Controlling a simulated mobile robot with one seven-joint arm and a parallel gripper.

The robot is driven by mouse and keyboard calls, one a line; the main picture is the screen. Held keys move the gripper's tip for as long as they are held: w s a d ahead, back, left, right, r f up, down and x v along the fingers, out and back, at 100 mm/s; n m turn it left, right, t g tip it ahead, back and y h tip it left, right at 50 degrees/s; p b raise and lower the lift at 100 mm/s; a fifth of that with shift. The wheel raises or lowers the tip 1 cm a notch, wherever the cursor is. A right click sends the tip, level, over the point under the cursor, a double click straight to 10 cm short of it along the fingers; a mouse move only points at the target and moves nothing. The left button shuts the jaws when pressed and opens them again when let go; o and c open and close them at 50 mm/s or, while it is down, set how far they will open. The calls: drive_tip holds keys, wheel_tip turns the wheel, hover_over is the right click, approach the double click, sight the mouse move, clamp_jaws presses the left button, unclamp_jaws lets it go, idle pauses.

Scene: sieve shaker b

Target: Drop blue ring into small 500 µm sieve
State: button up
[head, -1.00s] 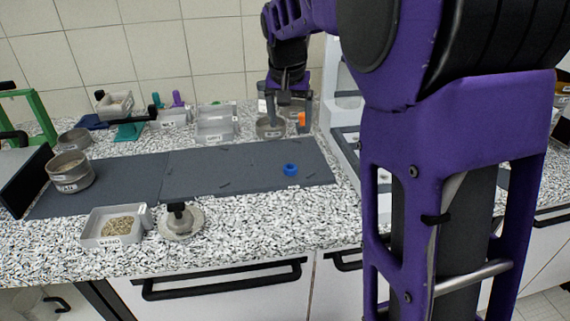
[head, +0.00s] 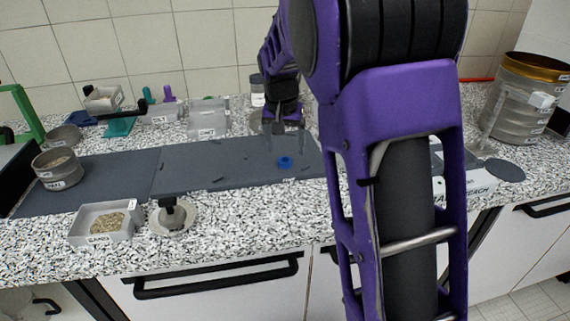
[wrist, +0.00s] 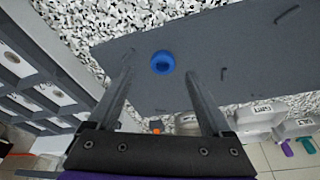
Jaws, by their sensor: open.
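The blue ring (head: 285,162) lies flat on the right part of the dark grey mat (head: 200,180). In the wrist view the ring (wrist: 162,62) shows between the fingers, near their tips. My gripper (head: 284,146) is open and empty, with its fingers pointing down above the ring; it also shows in the wrist view (wrist: 160,76). A small round steel sieve (head: 57,170) stands on the mat's left end, with material in it. Another small round sieve (head: 64,138) stands behind it. Their labels are too small to read, so I cannot tell which is 500 µm.
A tray of grains (head: 105,224) and a round metal piece with a black knob (head: 171,218) stand at the front edge. Grey bins (head: 208,118) line the back. A large sieve stack (head: 522,95) stands at right. The mat around the ring is mostly clear.

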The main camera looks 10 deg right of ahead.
sight(285, 160)
drive_tip(key=x, duration=0.5)
drive_tip(key=shift+w+a+b, duration=0.15)
drive_tip(key=shift+w+b, duration=0.1)
drive_tip(key=shift+b, duration=0.15)
clamp_jaws()
